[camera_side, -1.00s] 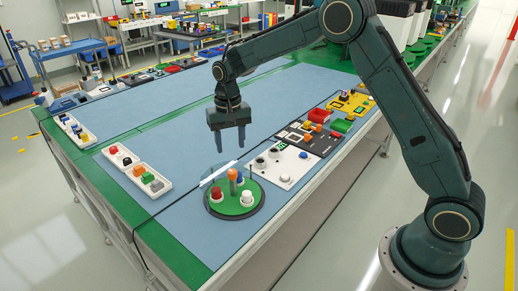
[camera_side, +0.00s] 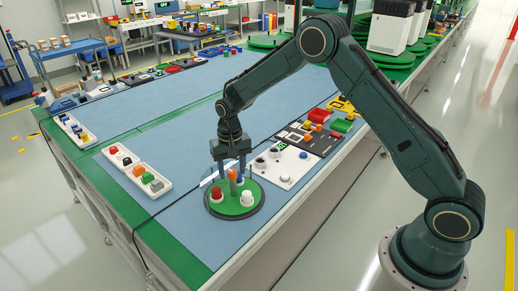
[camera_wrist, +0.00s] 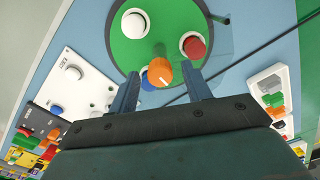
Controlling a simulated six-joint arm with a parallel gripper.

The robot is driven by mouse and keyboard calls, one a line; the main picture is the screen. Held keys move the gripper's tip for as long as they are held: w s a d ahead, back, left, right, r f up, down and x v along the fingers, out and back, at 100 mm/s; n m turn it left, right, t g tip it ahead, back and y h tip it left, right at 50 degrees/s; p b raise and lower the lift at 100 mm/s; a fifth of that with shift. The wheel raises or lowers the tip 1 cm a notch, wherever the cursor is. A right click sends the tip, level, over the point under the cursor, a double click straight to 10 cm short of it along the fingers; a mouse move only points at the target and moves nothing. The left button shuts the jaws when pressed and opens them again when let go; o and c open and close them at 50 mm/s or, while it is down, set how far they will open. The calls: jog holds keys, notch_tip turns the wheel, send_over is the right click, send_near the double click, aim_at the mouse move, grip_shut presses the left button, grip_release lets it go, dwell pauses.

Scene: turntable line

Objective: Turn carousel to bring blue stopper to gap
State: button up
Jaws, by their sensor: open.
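The carousel is a green disc (camera_side: 236,208) with a dark rim, and it also shows in the wrist view (camera_wrist: 130,50). It carries a red stopper (camera_side: 216,196), a white stopper (camera_side: 247,197) and a blue stopper (camera_side: 240,176). In the wrist view the blue stopper (camera_wrist: 144,78) is mostly hidden behind an orange knob (camera_wrist: 160,73). The orange knob (camera_side: 232,174) tops a post near the disc's middle. My gripper (camera_side: 231,172) is open, pointing down over the carousel, its fingers on either side of the orange knob. I cannot tell whether they touch it. The gap is not clear to see.
A clear guard (camera_wrist: 222,36) stands at the disc's edge. A white panel (camera_side: 287,164) with round knobs lies right of the carousel. A white tray (camera_side: 134,172) of coloured pieces sits at the left.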

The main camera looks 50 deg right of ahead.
grip_shut()
jog(key=shift+m, duration=12)
